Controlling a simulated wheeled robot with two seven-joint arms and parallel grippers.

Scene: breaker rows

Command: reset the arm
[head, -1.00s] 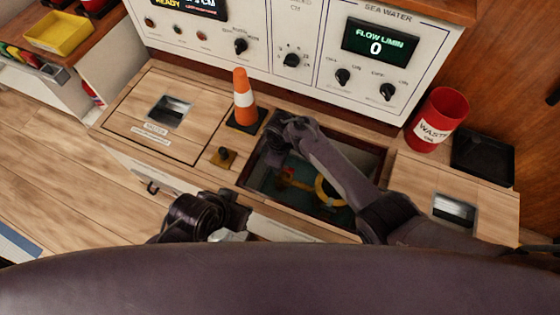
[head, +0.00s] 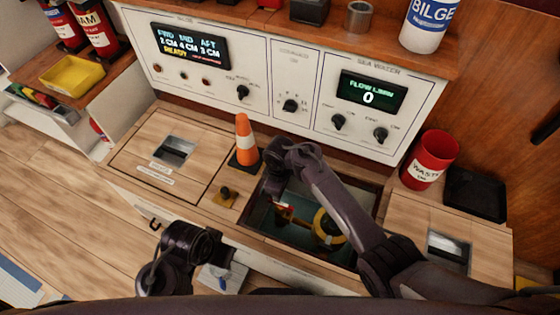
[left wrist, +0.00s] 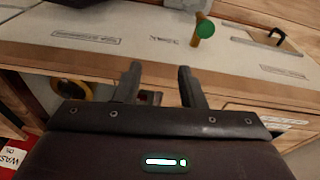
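My left gripper shows in the left wrist view (left wrist: 158,80) with its two fingers apart and nothing between them. In the head view, my dark left wrist (head: 185,250) is low at left, in front of the wooden counter; its fingers are hard to make out there. My right arm comes in from the lower right and reaches over the open hatch (head: 258,226). Its bent end (head: 284,166) hangs at the hatch's back left corner. The right fingers cannot be made out. Inside the hatch are a yellow ring (head: 324,228) and a red and yellow part, partly hidden by the arm.
A red waste bin (head: 430,160) and black tray (head: 475,195) stand at right. A control panel (head: 285,75) rises behind.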

